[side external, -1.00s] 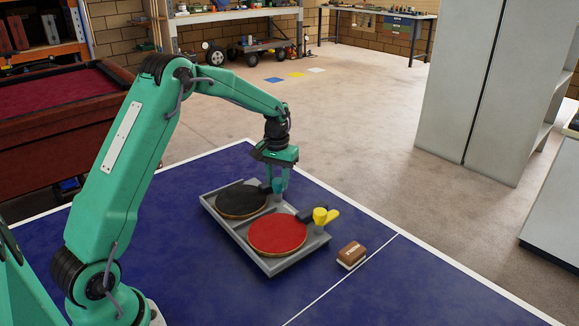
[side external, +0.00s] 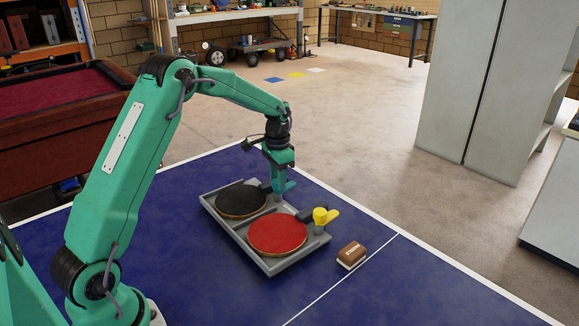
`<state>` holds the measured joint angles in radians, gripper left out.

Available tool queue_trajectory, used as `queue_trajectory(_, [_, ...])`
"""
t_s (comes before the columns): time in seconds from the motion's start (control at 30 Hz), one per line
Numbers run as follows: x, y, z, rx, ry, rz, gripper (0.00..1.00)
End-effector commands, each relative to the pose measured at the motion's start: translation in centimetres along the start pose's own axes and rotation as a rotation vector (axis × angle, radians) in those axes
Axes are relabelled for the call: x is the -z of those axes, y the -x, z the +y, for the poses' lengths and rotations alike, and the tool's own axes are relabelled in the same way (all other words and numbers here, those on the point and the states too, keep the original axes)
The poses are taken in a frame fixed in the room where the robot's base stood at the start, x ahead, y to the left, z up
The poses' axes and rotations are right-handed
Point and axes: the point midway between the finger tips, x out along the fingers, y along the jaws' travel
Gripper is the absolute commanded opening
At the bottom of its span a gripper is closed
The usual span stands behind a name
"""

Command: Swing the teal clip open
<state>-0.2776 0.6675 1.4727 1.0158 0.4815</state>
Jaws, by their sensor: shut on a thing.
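A grey tray (side external: 262,262) on the blue table holds a black paddle (side external: 241,199) and a red paddle (side external: 277,235). The teal clip (side external: 289,186) is at the tray's far right edge, by the black paddle's handle end. It points to the right, away from the paddle. My gripper (side external: 280,182) reaches down from above and is shut on the teal clip. The fingers hide part of the clip and its mount. A yellow clip (side external: 325,215) stands on a grey post by the red paddle's handle.
A brown and white block (side external: 351,254) lies on the table (side external: 400,290) to the right of the tray. The table is clear around them. A red-topped table (side external: 50,100) stands at the left, and grey cabinets (side external: 490,90) stand on the floor at the right.

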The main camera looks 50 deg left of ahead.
Motion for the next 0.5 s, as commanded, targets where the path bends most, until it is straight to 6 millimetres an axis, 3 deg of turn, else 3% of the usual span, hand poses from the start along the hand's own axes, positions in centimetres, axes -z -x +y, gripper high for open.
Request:
queue_trajectory(0.33, [-0.26,-0.08,-0.26,-0.002,0.002,-0.004,0.09])
queue_trajectory(0.37, [-0.26,-0.08,-0.26,-0.002,0.002,-0.004,0.34])
queue_trajectory(0.47, [-0.22,-0.07,-0.23,-0.002,0.002,-0.003,0.54])
queue_trajectory(0.5, [-0.19,-0.06,-0.20,-0.001,0.001,-0.003,0.54])
